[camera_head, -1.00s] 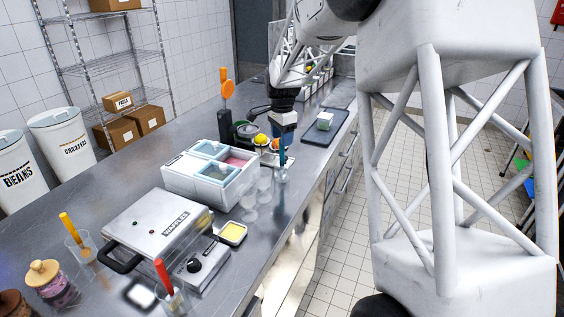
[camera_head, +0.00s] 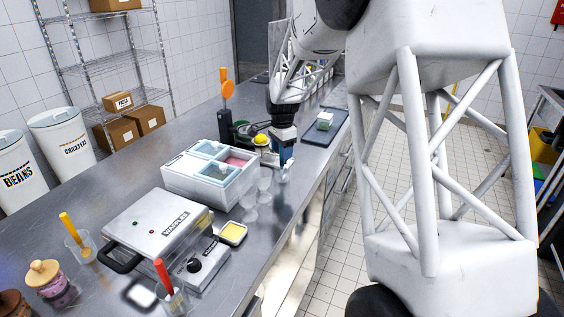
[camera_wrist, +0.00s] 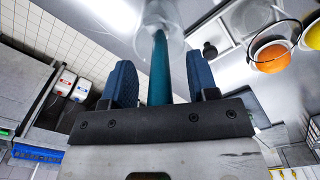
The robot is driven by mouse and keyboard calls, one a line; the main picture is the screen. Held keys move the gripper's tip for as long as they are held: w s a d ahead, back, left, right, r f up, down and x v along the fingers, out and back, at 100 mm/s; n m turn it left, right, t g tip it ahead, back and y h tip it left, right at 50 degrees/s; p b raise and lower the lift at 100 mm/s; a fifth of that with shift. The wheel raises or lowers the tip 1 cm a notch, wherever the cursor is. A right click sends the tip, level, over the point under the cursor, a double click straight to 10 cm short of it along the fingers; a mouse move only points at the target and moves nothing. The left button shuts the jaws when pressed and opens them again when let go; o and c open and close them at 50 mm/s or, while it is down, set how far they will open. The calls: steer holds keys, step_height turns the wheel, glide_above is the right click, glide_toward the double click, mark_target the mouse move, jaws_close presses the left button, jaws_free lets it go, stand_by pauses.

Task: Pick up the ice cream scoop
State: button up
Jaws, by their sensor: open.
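The ice cream scoop appears as a teal handle (camera_wrist: 159,68) in the wrist view, standing in a clear cup (camera_wrist: 164,22). Its head is not clear to see. My gripper (camera_wrist: 160,78) is open, with one blue finger on each side of the handle and visible gaps between. In the head view my gripper (camera_head: 286,154) is over the clear cup (camera_head: 283,175) by the counter's front edge and hides most of the handle.
Clear cups (camera_head: 264,184) stand close left of the scoop's cup, beside the white ice cream box (camera_head: 188,187). A dark tray (camera_head: 318,134) lies behind to the right. A waffle maker (camera_head: 150,228) and a yellow-filled dish (camera_head: 232,234) are nearer.

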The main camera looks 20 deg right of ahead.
stand_by(0.3)
jaws_close()
steer(key=shift+r, duration=0.15)
steer(key=shift+r, duration=4.85)
steer(key=shift+a, duration=0.1)
